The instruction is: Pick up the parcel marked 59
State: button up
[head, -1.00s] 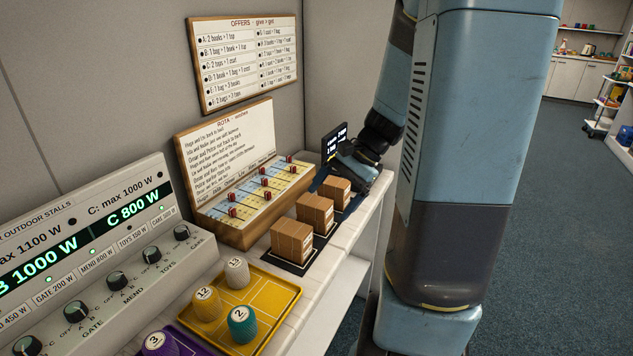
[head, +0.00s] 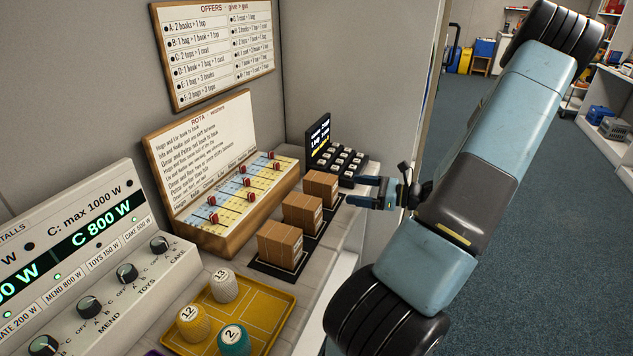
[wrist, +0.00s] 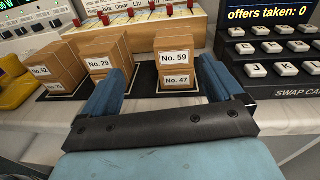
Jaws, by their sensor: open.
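The parcel marked 59 (wrist: 174,50) is a small brown box on top of a parcel marked 47 (wrist: 177,80) in the wrist view. Their stack (head: 320,188) is the farthest of three in the head view, nearest the keypad. My gripper (head: 362,192) is open and empty at the right of that stack, level with it. In the wrist view its two blue fingers (wrist: 162,84) point at the stack, one to each side of it, with the parcels beyond the fingertips. The labels face the wrist camera.
A stack topped by a parcel marked 29 (wrist: 98,58) stands close to the left, and another stack (head: 280,245) beyond it. A dark keypad (head: 340,160) with a screen stands close on the far side. The rota board (head: 205,160) stands behind the stacks. A yellow tray (head: 279,303) holds numbered cylinders.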

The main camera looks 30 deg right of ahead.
jog(key=d+m+t, duration=0.1)
jog(key=d, duration=0.1)
send_near(321, 177)
jog(key=shift+h, duration=0.3)
jog(key=x, duration=0.2)
jog(key=f+x, duration=0.1)
jog(key=x, duration=0.4)
jog(key=r+x, duration=0.1)
jog(key=x, duration=0.1)
jog(key=shift+s+a, duration=0.1)
jog(key=shift+s, duration=0.05)
jog(key=shift+w+a, duration=0.4)
jog(key=shift+w, duration=0.1)
jog(key=c, duration=1.1)
jog(key=shift+c, duration=0.2)
